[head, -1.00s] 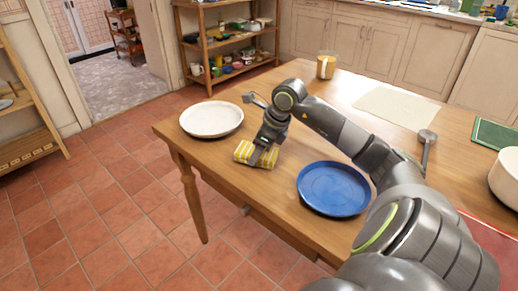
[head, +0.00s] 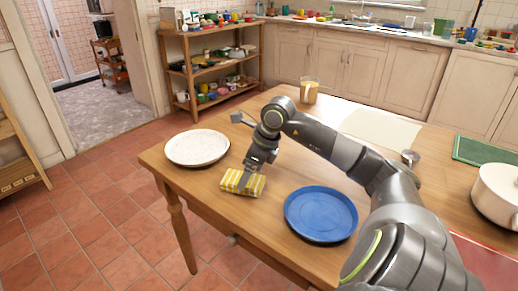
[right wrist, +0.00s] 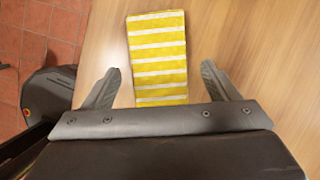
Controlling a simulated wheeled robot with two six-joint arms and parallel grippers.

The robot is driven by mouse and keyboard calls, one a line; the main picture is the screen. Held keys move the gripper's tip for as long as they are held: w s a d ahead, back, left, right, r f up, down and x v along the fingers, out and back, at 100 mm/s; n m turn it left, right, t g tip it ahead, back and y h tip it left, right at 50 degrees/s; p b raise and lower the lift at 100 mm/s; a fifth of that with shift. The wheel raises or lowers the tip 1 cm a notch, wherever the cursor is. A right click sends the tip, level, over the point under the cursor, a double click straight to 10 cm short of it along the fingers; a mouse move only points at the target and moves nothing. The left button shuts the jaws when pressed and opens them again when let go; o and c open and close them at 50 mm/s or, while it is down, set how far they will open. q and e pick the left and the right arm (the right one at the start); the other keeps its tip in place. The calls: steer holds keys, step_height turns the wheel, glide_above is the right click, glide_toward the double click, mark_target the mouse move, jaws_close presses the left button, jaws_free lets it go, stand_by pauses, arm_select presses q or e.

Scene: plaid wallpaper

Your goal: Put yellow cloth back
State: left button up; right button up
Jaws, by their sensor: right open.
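The yellow cloth (head: 230,181), folded with white stripes, lies flat on the wooden table near its front edge, between a white plate and a blue plate. In the right wrist view the cloth (right wrist: 157,50) lies ahead of and between the two fingers. My right gripper (head: 246,180) is just above the cloth, with its fingers spread wide and nothing held; the open fingers show clearly in the right wrist view (right wrist: 162,85). I cannot tell whether a fingertip touches the cloth. My left gripper is not in view.
The white speckled plate (head: 197,147) is left of the cloth and the blue plate (head: 321,214) is right of it. A candle jar (head: 309,92), pale mat (head: 385,128), green board (head: 484,151) and white pot (head: 497,190) stand farther off. A wooden shelf (head: 210,70) is behind the table.

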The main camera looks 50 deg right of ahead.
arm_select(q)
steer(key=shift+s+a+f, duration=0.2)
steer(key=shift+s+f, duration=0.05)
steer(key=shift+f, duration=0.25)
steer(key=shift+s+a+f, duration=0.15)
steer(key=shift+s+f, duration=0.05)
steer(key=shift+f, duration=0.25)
arm_select(e)
steer(key=v, duration=0.9)
steer(key=shift+r, duration=0.1)
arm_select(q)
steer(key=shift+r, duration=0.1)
